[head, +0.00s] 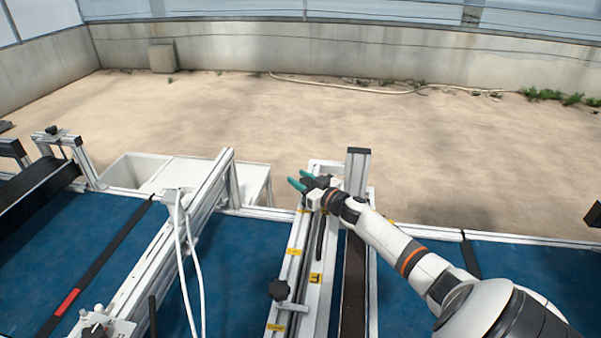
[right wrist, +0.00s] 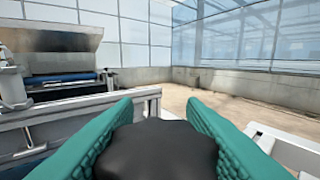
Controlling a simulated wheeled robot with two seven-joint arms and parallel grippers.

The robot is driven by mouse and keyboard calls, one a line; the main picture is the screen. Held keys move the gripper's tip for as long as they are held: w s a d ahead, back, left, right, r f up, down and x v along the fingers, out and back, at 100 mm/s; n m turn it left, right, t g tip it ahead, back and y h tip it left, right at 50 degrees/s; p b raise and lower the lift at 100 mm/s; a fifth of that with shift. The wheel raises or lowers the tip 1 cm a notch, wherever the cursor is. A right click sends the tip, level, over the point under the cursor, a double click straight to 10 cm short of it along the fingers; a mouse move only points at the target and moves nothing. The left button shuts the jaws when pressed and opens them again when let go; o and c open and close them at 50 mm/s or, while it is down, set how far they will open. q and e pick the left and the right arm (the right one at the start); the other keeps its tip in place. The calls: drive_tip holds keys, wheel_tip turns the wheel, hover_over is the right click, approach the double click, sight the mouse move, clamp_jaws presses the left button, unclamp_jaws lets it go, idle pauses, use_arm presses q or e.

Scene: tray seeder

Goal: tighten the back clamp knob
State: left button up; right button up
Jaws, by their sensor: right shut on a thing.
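The back clamp knob (right wrist: 157,152) is black and lobed. In the right wrist view it sits between the two green fingers of my right gripper (head: 301,181), which touch it from both sides. In the head view this gripper is at the far end of the rail with yellow labels (head: 293,255), reached from the right, and it hides most of the knob. A second black knob (head: 279,290) stands at the near end of the same rail, free. How tight the back knob is cannot be seen. My left gripper is not in view.
A metal upright (head: 357,170) stands just right of the gripper. White bins (head: 180,175) lie beyond the bench edge at left. A slanted metal frame with white cables (head: 190,240) crosses the blue bench surface (head: 245,275). The sandy floor behind is open.

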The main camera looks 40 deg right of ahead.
drive_tip(key=shift+d+r+m+h, duration=0.1)
drive_tip(key=shift+m+h, duration=0.4)
drive_tip(key=shift+h, duration=0.3)
drive_tip(key=o, duration=1)
wheel_tip(320, 180, up, 10)
drive_tip(key=b, duration=0.1)
